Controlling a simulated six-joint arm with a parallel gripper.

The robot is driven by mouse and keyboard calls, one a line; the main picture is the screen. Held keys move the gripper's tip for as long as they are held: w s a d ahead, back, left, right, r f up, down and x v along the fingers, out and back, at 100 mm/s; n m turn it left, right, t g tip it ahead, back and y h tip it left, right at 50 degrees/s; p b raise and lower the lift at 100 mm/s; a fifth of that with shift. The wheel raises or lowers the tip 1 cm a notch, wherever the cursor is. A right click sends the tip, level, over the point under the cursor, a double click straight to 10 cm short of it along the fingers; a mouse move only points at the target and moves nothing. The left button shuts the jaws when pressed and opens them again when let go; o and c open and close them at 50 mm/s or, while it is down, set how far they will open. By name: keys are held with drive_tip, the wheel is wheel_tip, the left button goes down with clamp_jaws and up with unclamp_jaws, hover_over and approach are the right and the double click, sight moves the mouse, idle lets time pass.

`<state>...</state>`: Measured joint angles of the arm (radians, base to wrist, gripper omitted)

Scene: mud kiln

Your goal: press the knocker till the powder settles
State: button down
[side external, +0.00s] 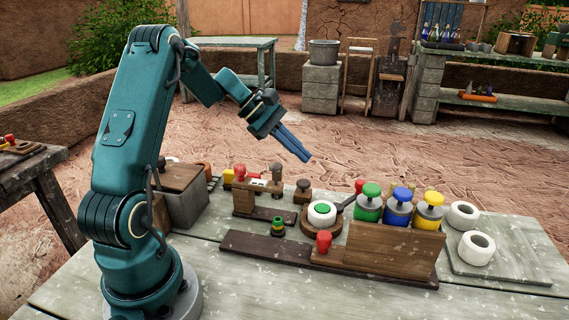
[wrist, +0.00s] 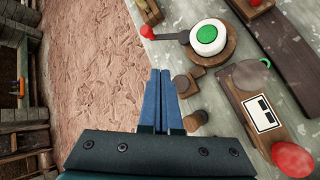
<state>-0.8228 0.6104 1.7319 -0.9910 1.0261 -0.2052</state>
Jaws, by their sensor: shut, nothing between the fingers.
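My gripper (side external: 308,158) is shut and empty, held in the air over the far side of the table. Its two blue fingers also show pressed together in the wrist view (wrist: 161,74). Nothing is plainly marked as the knocker, and I cannot make out loose powder. A white round piece with a green centre (side external: 321,211) sits on a round wooden base; it also shows in the wrist view (wrist: 208,36), ahead and right of the fingers. A small wooden knob piece (side external: 303,191) stands beside it. A wooden block with a white label (wrist: 262,113) carries a red knob (wrist: 292,158) and a brown knob.
Green, blue and yellow topped canisters (side external: 398,207) stand behind a wooden board. A red knob (side external: 323,240) stands in front. White rings (side external: 476,248) lie at right, a grey box (side external: 187,203) at left. The table's front edge area is clear.

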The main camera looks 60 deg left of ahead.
sight(306, 182)
drive_tip(key=shift+f, duration=1.95)
idle(0.6)
drive_tip(key=shift+f, duration=0.4)
drive_tip(key=shift+f, duration=0.9)
idle(0.8)
drive_tip(key=shift+r, duration=1.35)
drive_tip(key=shift+r, duration=2.5)
